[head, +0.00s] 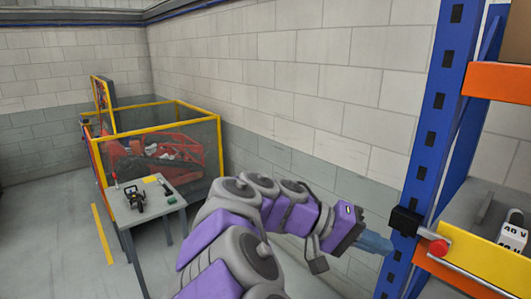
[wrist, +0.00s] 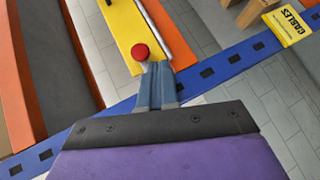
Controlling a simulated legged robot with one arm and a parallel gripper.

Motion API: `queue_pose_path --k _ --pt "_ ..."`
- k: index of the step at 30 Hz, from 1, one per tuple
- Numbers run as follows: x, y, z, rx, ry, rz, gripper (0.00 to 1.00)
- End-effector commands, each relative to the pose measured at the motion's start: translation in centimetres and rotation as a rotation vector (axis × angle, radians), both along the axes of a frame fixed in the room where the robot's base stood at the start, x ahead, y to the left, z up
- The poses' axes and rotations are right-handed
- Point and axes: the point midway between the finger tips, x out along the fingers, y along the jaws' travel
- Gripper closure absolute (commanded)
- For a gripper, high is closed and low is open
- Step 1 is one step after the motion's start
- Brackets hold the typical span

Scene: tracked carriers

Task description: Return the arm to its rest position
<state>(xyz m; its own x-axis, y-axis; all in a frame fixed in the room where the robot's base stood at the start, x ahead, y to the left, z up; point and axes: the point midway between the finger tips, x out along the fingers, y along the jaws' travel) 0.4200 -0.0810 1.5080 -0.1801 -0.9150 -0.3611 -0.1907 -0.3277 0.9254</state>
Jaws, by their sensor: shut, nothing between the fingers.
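My purple and grey arm reaches out from the bottom of the head view toward the blue rack upright at the right. My gripper (head: 385,245) is shut and empty, its blue-grey fingers together. In the head view its tips end at the upright, just below a black block; I cannot tell whether they touch. In the wrist view the gripper (wrist: 156,68) points up the picture, with its tips beside a red knob (wrist: 140,52). The red knob (head: 438,248) also shows in the head view, to the right of the tips.
The blue upright (head: 440,110) carries orange beams (head: 497,82) and a yellow panel (head: 480,262). A table (head: 148,206) with small items stands at the left, before a yellow-framed enclosure (head: 220,145). Open floor lies at the far left. A yellow label (wrist: 288,25) shows in the wrist view.

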Motion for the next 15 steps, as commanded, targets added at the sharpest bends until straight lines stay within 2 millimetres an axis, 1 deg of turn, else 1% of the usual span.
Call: queue_pose_path --k 1,2,3,5,7,8,9,11,12,14,15 --pt "-2.1 -1.4 -2.5 0.078 0.003 -0.021 1.0" --pt "-3.3 -2.1 -3.6 0.124 0.007 -0.029 1.0" --pt "-4.6 -2.7 -5.2 0.188 0.01 -0.033 1.0" --pt "-6.7 -3.4 -7.8 0.286 0.015 -0.035 1.0" --pt "-9.0 -3.5 -11.0 0.402 0.023 -0.031 1.0" --pt "-9.8 -3.3 -12.4 0.452 0.02 -0.022 1.0" --pt "-11.0 -3.0 -14.4 0.519 0.025 -0.012 1.0" --pt "-12.8 -2.3 -17.3 0.621 0.026 0.009 1.0" --pt "-14.1 -1.7 -19.1 0.689 0.032 0.017 1.0" --pt "-16.1 -0.4 -21.8 0.789 0.041 0.034 1.0" --pt "-17.5 0.7 -23.6 0.856 0.048 0.047 1.0"
